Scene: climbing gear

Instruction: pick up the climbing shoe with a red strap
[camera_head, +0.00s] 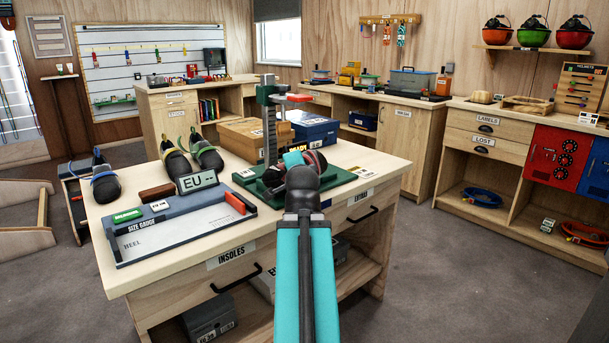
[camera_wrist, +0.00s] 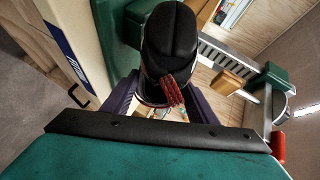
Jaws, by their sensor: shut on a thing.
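The black climbing shoe with a red strap (camera_wrist: 170,42) fills the upper middle of the wrist view. Its red strap (camera_wrist: 172,92) lies close to my fingers. My gripper (camera_wrist: 158,108) is shut on the shoe, with a dark finger on each side of it. In the head view my arm and gripper (camera_head: 302,168) hide most of the shoe, and only a bit with red (camera_head: 316,160) shows. It is over or on the green base (camera_head: 345,184) of the upright gauge; I cannot tell whether it touches.
The upright gauge post (camera_head: 269,125) stands just behind my gripper. Other dark shoes, with green straps (camera_head: 207,152) and a blue strap (camera_head: 105,183), are on the left of the table. A size gauge tray (camera_head: 185,227) lies at the front left. Boxes (camera_head: 312,127) stand behind.

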